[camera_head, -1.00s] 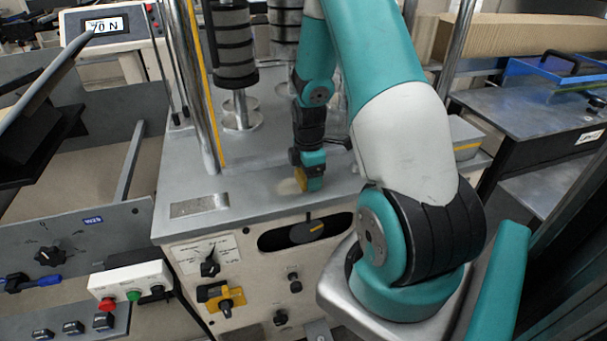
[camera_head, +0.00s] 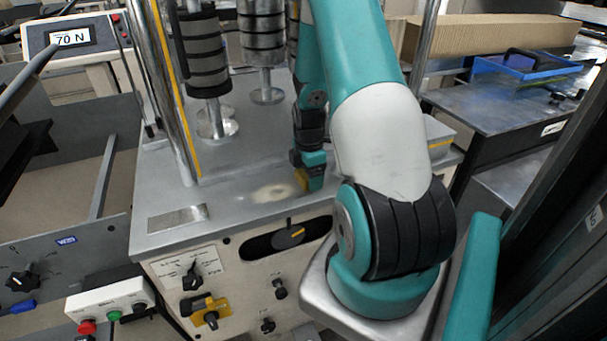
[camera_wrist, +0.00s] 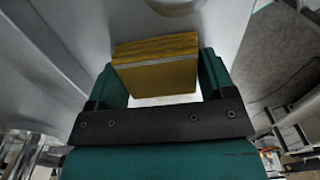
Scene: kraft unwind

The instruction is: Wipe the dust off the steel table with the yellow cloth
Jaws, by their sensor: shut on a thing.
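The steel table (camera_head: 235,170) is the grey top of a machine in the middle of the head view. A pale beige dust patch (camera_head: 271,193) lies near its front edge. My gripper (camera_head: 310,182) is just right of the patch, low over the table. It is shut on the yellow cloth (camera_head: 301,180), which looks like a thick folded block. In the wrist view the cloth (camera_wrist: 157,65) sits between the two teal fingers of my gripper (camera_wrist: 160,82). The arm hides the table to the right. I cannot tell whether the cloth presses on the surface.
Upright rollers (camera_head: 205,60) and a chrome post (camera_head: 172,95) with a yellow strip stand on the table, left of and behind my gripper. A small grey box (camera_head: 438,138) is to the right. The front-left tabletop around a metal plate (camera_head: 178,217) is clear.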

